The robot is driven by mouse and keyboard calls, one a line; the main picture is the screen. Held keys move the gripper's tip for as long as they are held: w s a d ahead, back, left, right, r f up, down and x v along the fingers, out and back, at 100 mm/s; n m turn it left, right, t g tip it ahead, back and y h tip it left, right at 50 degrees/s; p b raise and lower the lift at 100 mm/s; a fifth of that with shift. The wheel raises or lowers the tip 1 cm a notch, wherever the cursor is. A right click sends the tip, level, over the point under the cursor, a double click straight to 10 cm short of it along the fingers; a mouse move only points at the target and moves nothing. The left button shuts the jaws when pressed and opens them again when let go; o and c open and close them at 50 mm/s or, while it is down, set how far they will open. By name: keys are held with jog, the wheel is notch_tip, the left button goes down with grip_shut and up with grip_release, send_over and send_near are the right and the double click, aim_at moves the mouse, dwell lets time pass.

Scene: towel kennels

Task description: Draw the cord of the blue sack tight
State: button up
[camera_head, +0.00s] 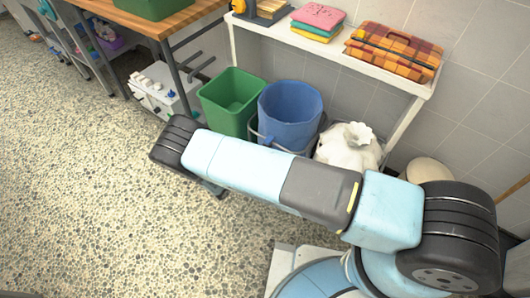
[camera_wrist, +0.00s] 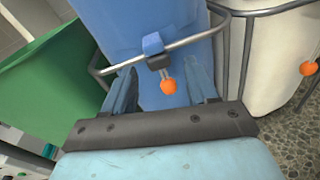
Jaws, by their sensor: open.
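The blue sack (camera_head: 290,112) stands open-mouthed in a metal frame below the shelf, between a green sack or bin and a white sack. In the wrist view the blue sack (camera_wrist: 155,50) fills the upper middle. A grey rail crosses its front, with a small blue-and-dark block (camera_wrist: 154,48) on it and an orange ball (camera_wrist: 168,87) hanging below. My gripper (camera_wrist: 163,84) is open, its two blue fingers pointing at the sack on either side of the orange ball. I cannot tell whether the fingers touch anything.
The green container (camera_head: 232,98) is at left of the blue sack. The white sack (camera_head: 350,147), gathered at its top, is at right; another orange ball (camera_wrist: 308,69) hangs there. A shelf (camera_head: 330,58) with folded cloths (camera_head: 318,20) stands above. Speckled floor at left is clear.

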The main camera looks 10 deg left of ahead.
jog(key=s+f+n+t+y, duration=0.3)
jog(key=s+f+n+y, duration=0.15)
jog(key=f, duration=0.45)
jog(key=shift+g+h, duration=0.3)
jog(key=shift+h, duration=0.15)
jog(key=x, duration=1.3)
jog(key=shift+w+d+r, duration=0.1)
jog(key=shift+w+d, duration=0.05)
jog(key=shift+w, duration=0.25)
grip_shut()
